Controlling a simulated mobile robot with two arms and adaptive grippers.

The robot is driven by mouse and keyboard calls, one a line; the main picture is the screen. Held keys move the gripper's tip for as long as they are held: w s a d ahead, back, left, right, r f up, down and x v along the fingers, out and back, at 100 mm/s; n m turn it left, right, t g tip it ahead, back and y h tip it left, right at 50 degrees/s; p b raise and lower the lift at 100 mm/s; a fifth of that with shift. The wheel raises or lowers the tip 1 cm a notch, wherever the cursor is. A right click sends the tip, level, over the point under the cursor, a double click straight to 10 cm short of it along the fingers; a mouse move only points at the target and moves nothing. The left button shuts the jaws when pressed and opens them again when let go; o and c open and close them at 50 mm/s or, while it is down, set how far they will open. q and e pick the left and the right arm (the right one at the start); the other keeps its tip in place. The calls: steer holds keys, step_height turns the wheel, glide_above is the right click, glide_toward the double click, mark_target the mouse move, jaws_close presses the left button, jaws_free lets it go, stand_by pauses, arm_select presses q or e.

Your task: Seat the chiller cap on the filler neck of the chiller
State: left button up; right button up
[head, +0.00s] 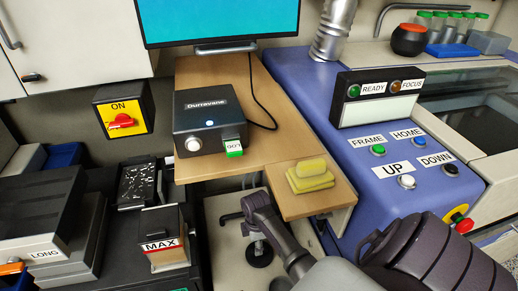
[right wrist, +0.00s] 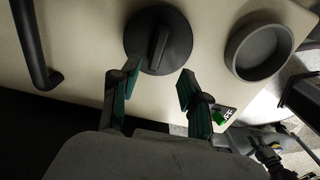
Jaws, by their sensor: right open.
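In the right wrist view, a dark round cap (right wrist: 176,32) with a raised straight grip bar lies on a pale flat surface (right wrist: 85,50). My right gripper (right wrist: 159,70) is open, its two green-padded fingers spread at the cap's near edge. I cannot tell whether they touch it. A grey round open ring (right wrist: 232,58) with a hollow middle is right of the cap. It may be the filler neck, but I cannot tell. The head view shows part of my arm at lower centre, with no clear view of the fingertips. My left gripper is not seen.
A black bar handle (right wrist: 33,45) stands left of the cap. In the head view, a wooden desk (head: 240,75) carries a black box (head: 208,112) and yellow sponges (head: 310,175). A blue machine (head: 300,85) with labelled buttons is to the right.

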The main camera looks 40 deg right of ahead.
steer(key=shift+w+f, duration=0.1)
steer(key=shift+f, duration=0.45)
steer(key=f, duration=0.1)
steer(key=f+b, duration=0.1)
steer(key=f, duration=0.1)
steer(key=shift+w+a+f, duration=0.1)
steer(key=shift+w+f, duration=0.2)
steer(key=shift+f, duration=0.1)
steer(key=shift+f+b, duration=0.3)
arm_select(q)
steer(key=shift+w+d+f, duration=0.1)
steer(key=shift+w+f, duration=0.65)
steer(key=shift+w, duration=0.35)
arm_select(e)
jaws_close()
